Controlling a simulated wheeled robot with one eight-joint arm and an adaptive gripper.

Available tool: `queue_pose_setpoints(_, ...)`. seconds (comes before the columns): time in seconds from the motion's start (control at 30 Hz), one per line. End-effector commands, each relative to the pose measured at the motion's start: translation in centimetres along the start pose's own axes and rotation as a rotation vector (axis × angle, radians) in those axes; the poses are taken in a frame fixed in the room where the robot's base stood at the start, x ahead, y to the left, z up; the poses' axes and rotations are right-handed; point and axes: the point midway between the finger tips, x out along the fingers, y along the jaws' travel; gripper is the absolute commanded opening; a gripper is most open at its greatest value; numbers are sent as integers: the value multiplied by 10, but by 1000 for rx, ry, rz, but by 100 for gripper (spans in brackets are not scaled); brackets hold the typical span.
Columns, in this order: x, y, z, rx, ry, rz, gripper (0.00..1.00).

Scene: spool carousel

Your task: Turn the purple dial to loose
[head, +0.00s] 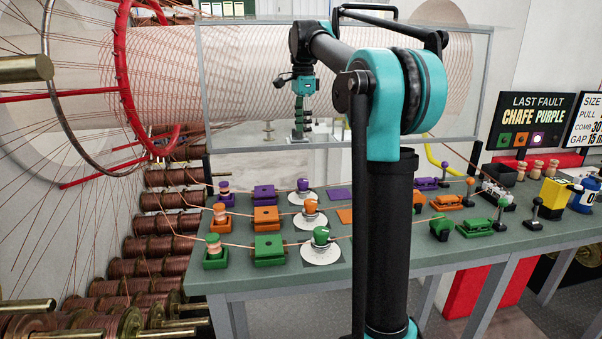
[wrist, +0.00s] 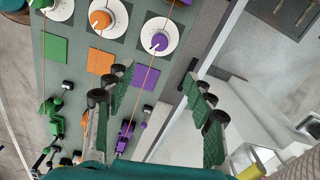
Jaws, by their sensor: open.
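The purple dial (head: 303,186) sits on a round white plate at the far row of the green bench, with a copper wire running to it. In the wrist view the purple dial (wrist: 159,41) has a white pointer mark towards its lower left; its setting labels are not readable. My gripper (head: 298,137) hangs pointing down, above and beyond the dial in the head view. In the wrist view my gripper (wrist: 157,79) is open and empty, its fingers spread wide below the dial in the picture, not touching it.
The orange dial (head: 310,207) and green dial (head: 321,236) stand in nearer rows. Copper wires cross the bench. A purple square (wrist: 138,117) and a purple clamp-like device (wrist: 125,135) lie near my left finger. A clear panel (head: 235,85) stands along the bench's far side.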

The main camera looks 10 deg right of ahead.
Motion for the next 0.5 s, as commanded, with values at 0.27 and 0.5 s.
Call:
queue_pose_setpoints(0.27,37,0,0,0,0,0,54)
queue_pose_setpoints(0.5,85,0,0,0,0,0,54)
